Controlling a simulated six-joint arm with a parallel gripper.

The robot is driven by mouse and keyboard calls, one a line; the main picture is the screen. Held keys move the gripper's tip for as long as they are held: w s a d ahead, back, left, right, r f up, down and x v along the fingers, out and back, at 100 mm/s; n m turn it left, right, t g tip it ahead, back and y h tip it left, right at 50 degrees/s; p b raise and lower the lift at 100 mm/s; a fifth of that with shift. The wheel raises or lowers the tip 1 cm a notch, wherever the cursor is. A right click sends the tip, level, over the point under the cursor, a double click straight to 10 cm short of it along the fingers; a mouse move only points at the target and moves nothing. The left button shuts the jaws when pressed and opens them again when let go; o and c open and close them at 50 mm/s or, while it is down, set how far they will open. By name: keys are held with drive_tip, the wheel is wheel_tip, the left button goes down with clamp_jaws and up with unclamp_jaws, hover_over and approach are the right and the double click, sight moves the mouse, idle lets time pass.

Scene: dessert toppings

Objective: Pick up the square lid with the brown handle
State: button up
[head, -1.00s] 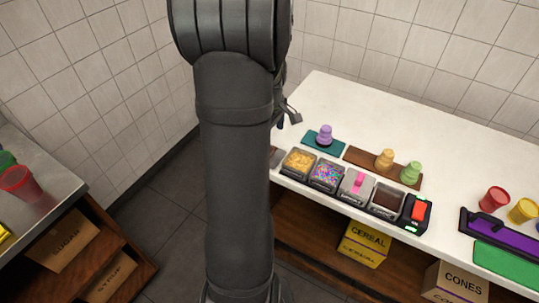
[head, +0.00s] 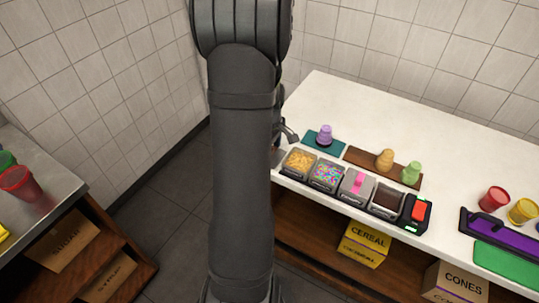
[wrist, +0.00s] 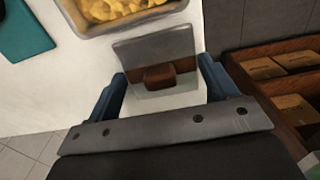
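The square lid (wrist: 181,45) is grey with a brown band and a raised brown handle (wrist: 160,77). In the wrist view it lies on the white counter beside the tub of yellow topping. In the head view my arm hides most or all of it. My gripper (wrist: 161,82) is open in the wrist view, with one blue finger left of the handle and one right of it. A gap shows between each finger and the handle. In the head view only a small part of my gripper shows past the arm.
A teal mat (wrist: 21,32) lies nearby. The counter ends over wooden shelves with boxes (wrist: 295,110).

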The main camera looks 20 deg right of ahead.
drive_tip(key=c, duration=0.5)
drive_tip(key=shift+c, duration=0.2)
drive_tip(key=shift+r, duration=0.6)
wheel_tip(320, 180, up, 3)
drive_tip(key=s+d+r, duration=0.7)
drive_tip(key=s+d, duration=0.1)
drive_tip(key=s, duration=0.1)
drive_tip(key=s+d+m, duration=1.7)
drive_tip(key=d+m, duration=0.1)
drive_tip(key=d, duration=0.1)
drive_tip(key=shift+w+a+f, duration=0.1)
drive_tip(key=shift+a+f, duration=0.05)
drive_tip(key=shift+f, duration=1.35)
drive_tip(key=shift+a+f, duration=0.1)
drive_tip(key=shift+f, duration=1.4)
